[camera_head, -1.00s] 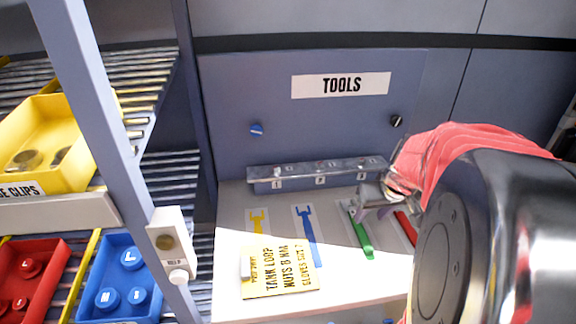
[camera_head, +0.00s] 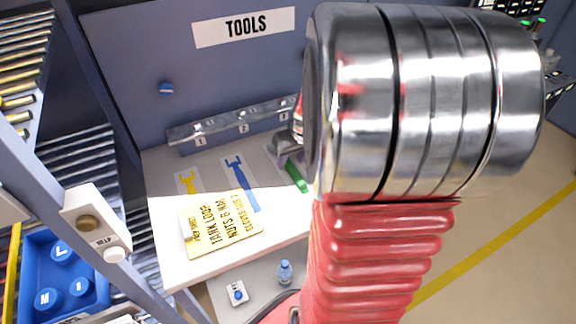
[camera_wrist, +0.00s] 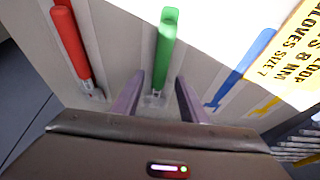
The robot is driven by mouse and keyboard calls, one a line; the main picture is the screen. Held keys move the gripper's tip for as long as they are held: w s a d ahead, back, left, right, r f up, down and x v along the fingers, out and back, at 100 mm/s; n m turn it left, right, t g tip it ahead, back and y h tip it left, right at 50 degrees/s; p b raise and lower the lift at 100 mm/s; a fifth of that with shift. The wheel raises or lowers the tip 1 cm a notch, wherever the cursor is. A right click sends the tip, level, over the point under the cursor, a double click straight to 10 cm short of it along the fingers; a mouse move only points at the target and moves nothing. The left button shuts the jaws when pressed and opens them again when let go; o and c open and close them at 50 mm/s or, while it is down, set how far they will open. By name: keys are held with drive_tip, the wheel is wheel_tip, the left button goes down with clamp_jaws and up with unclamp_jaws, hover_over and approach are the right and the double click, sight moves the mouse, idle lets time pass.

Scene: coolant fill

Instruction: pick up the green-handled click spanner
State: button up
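The green-handled spanner (camera_head: 297,178) lies on the light shelf under the TOOLS sign, partly hidden by my arm. In the wrist view the green-handled spanner (camera_wrist: 166,40) points away, with its metal end close to my gripper. My gripper (camera_wrist: 158,90) is open, with one purple finger on each side of the spanner's metal end. Gaps show between the fingers and the spanner. In the head view my gripper (camera_head: 288,152) is small and partly covered by my silver arm link.
A red-handled tool (camera_wrist: 72,42) lies left of the green one in the wrist view; a blue spanner shape (camera_head: 241,183) lies on the other side. A yellow card (camera_head: 222,226) is on the shelf. A numbered rail (camera_head: 230,127) runs along the back. A post (camera_head: 95,205) stands at left.

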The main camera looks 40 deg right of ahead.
sight(288, 163)
drive_tip(key=shift+x, duration=1)
drive_tip(key=shift+c, duration=0.4)
clamp_jaws()
